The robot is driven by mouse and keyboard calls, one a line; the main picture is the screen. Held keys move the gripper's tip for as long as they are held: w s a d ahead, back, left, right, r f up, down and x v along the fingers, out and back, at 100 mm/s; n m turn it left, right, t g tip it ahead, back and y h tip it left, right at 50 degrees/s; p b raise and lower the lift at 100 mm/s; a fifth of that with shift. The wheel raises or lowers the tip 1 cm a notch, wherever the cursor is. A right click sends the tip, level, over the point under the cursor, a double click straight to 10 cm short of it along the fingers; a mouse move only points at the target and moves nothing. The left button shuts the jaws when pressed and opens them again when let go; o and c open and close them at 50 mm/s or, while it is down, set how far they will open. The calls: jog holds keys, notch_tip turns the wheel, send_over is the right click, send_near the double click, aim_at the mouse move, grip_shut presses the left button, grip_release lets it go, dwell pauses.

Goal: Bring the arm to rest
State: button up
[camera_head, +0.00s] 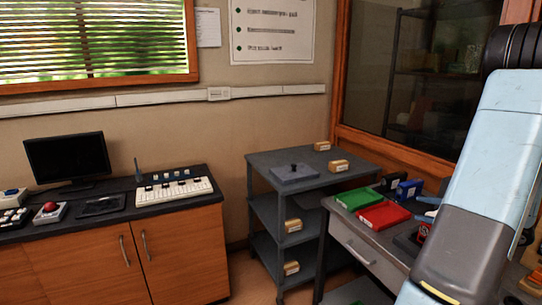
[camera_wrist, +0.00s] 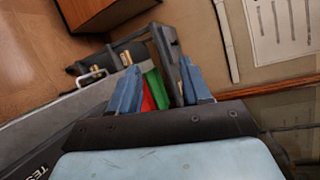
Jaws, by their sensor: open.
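My arm (camera_head: 485,190) rises large along the right side of the head view, in front of the grey workbench (camera_head: 362,251). My gripper (camera_wrist: 158,85) shows in the wrist view with its two blue fingers spread apart. Nothing is held between them. Beyond the fingers, in the wrist view, the red tray (camera_wrist: 147,100) and green tray (camera_wrist: 155,84) lie in the background, partly hidden by a finger. I cannot clearly make out the gripper in the head view.
The workbench carries a green tray (camera_head: 357,198), a red tray (camera_head: 383,215) and a blue box (camera_head: 408,189). A grey shelf cart (camera_head: 262,165) stands behind it. A wooden cabinet (camera_head: 180,250) with a monitor (camera_head: 68,158) is at left. A glass-fronted case (camera_head: 372,60) is behind the bench.

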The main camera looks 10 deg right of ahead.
jog(key=a+r+n+g, duration=0.3)
jog(key=a+r+g, duration=0.15)
jog(key=a, duration=0.75)
jog(key=a+r+n+g, duration=0.4)
jog(key=a+g, duration=0.1)
jog(key=a, duration=0.6)
jog(key=s+a+r+n+t+h, duration=0.1)
jog(key=s+a+r+n+h, duration=0.2)
jog(key=s+a, duration=0.3)
jog(key=s+a+r+n+t+h, duration=0.1)
jog(key=s+a+r+n+h, duration=0.3)
jog(key=s+a+h, duration=0.2)
jog(key=shift+s+a+r, duration=0.15)
jog(key=shift+s, duration=0.05)
dwell(1.0)
